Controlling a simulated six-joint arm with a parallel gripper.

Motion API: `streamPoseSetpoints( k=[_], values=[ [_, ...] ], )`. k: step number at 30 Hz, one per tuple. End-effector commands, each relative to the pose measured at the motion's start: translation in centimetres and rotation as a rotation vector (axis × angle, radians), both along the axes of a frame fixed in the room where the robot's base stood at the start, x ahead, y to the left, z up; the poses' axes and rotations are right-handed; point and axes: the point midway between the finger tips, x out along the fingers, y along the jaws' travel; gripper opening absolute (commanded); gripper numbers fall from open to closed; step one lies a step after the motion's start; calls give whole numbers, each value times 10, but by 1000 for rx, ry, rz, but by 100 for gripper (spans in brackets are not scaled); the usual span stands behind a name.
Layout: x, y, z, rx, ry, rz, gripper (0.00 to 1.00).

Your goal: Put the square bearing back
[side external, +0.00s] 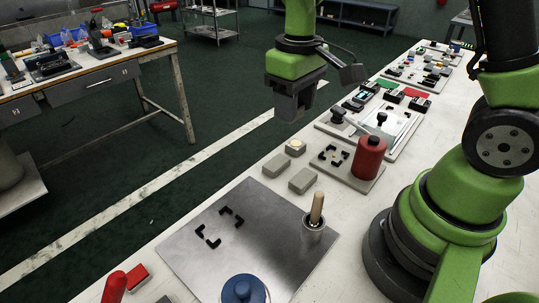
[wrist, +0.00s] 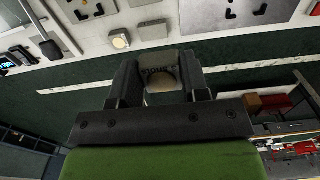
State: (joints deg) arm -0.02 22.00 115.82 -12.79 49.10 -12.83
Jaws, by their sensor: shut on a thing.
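My gripper (side external: 289,108) hangs above the far edge of the bench in the side external view, clear of the bench top. Black corner brackets (side external: 220,228) mark a square on the bare metal plate (side external: 190,265). Other black corner brackets (side external: 333,155) sit on a smaller grey board (side external: 345,178).
Grey blocks (side external: 302,180) and a block with a cream round top (side external: 295,147) stand near the brackets. A red cylinder (side external: 369,157), a cup with a wooden handle (side external: 316,218) and a blue knobbed lid (side external: 243,290) stand upright. Fixture boards (side external: 400,135) lie farther back.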

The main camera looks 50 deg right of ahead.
Motion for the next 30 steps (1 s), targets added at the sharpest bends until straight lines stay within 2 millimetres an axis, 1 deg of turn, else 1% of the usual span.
streamPoseSetpoints(
  k=[17,20,29,30],
  values=[
    [0,0,2,0,-2,1,7],
    [1,0,10,0,-5,1,7],
    [1,0,53,0,-7,0,7],
    [-1,-7,51,0,-2,-57,7]
  ],
)
